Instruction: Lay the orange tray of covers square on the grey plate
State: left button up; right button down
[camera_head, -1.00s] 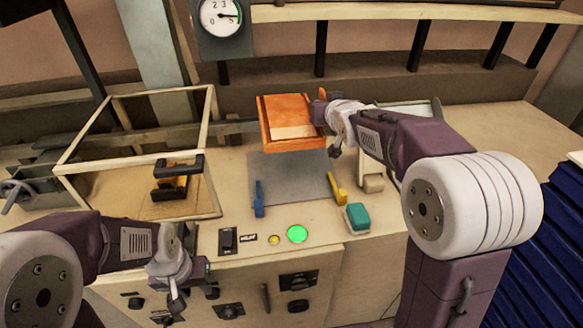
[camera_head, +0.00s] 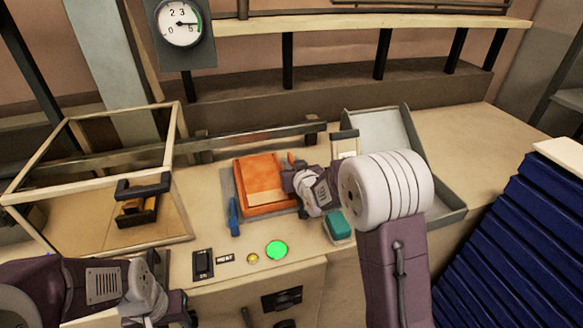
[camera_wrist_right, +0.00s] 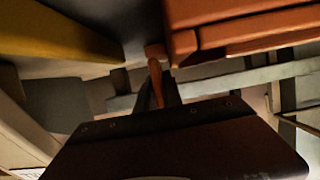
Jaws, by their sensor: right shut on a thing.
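The orange tray (camera_head: 242,180), with a paler sheet (camera_head: 267,198) inside, is over the grey plate (camera_head: 228,188). A strip of plate shows along the tray's left side; the tray hides most of the rest. I cannot tell whether the tray touches the plate. My right gripper (camera_head: 292,180) is shut on the tray's right side. In the right wrist view, the tray (camera_wrist_right: 240,28) is at the top right and the gripper's fingers are partly hidden. My left gripper (camera_head: 187,313) is low at the left, away from the tray, and its jaws are unclear.
A blue guide (camera_head: 234,216) stands at the plate's front left. A yellow piece (camera_wrist_right: 50,38) shows in the right wrist view. A teal block (camera_head: 338,225) is at front right, a grey sloped bin (camera_head: 436,207) behind my right arm, and an open frame (camera_head: 176,150) at left.

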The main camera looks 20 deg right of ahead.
jog(key=shift+s+r, duration=0.1)
jog(key=shift+r, duration=0.05)
jog(key=shift+f, duration=0.2)
jog(key=c, duration=1.5)
grip_release()
jog(key=shift+r, duration=0.1)
jog(key=shift+r, duration=0.2)
jog(key=p+v, duration=0.1)
jog(key=v, duration=1)
jog(key=shift+s, duration=0.5)
